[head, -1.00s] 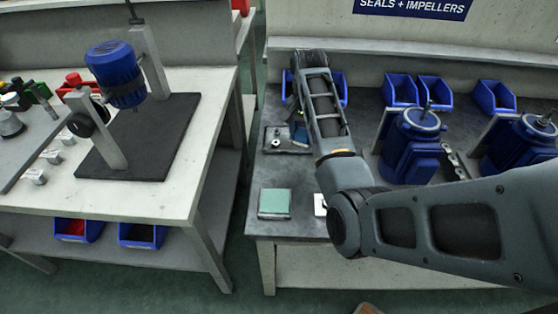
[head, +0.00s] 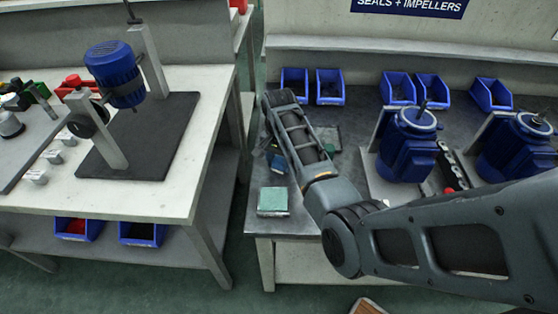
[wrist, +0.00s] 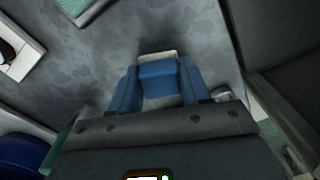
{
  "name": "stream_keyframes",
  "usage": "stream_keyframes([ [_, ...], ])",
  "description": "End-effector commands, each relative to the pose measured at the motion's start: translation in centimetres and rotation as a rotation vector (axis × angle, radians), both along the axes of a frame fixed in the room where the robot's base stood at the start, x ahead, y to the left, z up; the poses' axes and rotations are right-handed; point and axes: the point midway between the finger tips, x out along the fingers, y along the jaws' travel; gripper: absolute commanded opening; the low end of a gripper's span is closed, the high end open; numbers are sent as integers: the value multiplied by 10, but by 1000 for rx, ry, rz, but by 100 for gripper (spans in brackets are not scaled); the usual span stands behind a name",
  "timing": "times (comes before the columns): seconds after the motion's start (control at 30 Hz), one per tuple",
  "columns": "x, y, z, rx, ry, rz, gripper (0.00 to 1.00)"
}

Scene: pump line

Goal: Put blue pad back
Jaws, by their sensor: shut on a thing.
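My gripper (wrist: 160,82) has blue fingers and is shut on the blue pad (wrist: 158,76), a small block with a pale far edge. In the wrist view it is held over bare grey bench top. In the head view my gripper (head: 275,157) is at the left part of the right-hand bench, behind the green pad. My forearm hides part of this area, and the gap between the held pad and the bench is hard to tell.
A green-topped pad (head: 273,201) lies near the bench's front left corner. A grey tray (head: 328,138) shows beside my forearm. Blue bins (head: 330,87) line the back. Blue motors (head: 408,145) stand to the right. A gap separates the left bench (head: 190,150).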

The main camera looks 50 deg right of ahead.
Motion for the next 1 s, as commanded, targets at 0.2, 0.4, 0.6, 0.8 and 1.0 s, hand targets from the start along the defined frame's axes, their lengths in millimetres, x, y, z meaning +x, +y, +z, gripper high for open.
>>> stream_keyframes([
  [0.2,0,0,-3,0,0,0,22],
  [0.4,0,0,-2,0,0,0,64],
  [0.6,0,0,-2,0,0,0,72],
  [0.8,0,0,2,0,0,0,72],
  [1.0,1,0,30,-2,-4,1,72],
])
